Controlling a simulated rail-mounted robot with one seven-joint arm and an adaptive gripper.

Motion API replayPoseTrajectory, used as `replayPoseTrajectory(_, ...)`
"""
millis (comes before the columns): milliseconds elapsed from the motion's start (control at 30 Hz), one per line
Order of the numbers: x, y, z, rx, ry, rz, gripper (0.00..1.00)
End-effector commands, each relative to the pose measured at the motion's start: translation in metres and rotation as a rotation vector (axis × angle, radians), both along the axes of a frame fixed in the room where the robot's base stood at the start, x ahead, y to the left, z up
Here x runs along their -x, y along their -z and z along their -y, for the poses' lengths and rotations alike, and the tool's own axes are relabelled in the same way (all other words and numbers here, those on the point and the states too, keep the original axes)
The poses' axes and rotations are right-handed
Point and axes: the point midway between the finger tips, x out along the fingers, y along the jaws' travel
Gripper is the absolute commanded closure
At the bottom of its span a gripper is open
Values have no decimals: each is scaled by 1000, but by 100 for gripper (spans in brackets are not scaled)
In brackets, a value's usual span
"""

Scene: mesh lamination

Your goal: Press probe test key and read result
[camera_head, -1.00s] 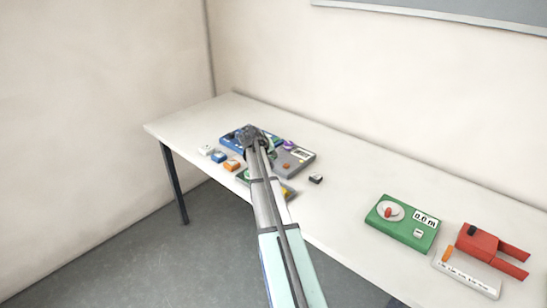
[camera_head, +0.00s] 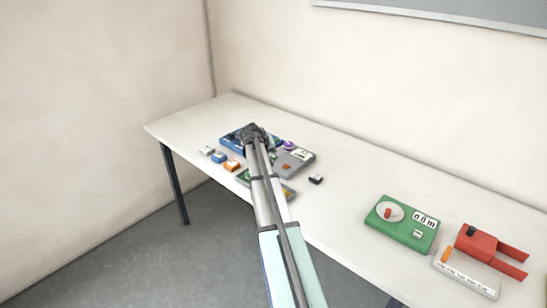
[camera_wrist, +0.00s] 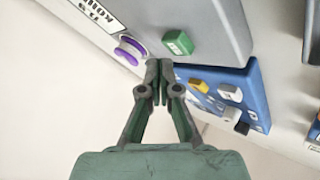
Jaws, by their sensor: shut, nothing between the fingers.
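The grey device (camera_head: 302,168) lies on the table beside the blue device (camera_head: 232,137). In the head view my gripper (camera_head: 255,136) covers part of both devices.
White (camera_head: 206,150), blue (camera_head: 218,157) and orange (camera_head: 232,165) blocks lie near the front edge. A small dark block (camera_head: 316,179) lies to the right. A green box with a dial (camera_head: 402,237) and a red tool (camera_head: 478,245) stand far right. The table between is clear.

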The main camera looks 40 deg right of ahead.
Motion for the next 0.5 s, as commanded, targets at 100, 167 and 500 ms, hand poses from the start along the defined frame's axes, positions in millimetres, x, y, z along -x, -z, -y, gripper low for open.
replayPoseTrajectory(100, 0, -2, 0, 0, 0, 0, 100)
replayPoseTrajectory(167, 0, -5, 0, 0, -1, 1, 100)
replayPoseTrajectory(500, -1, -35, 0, 1, -1, 1, 100)
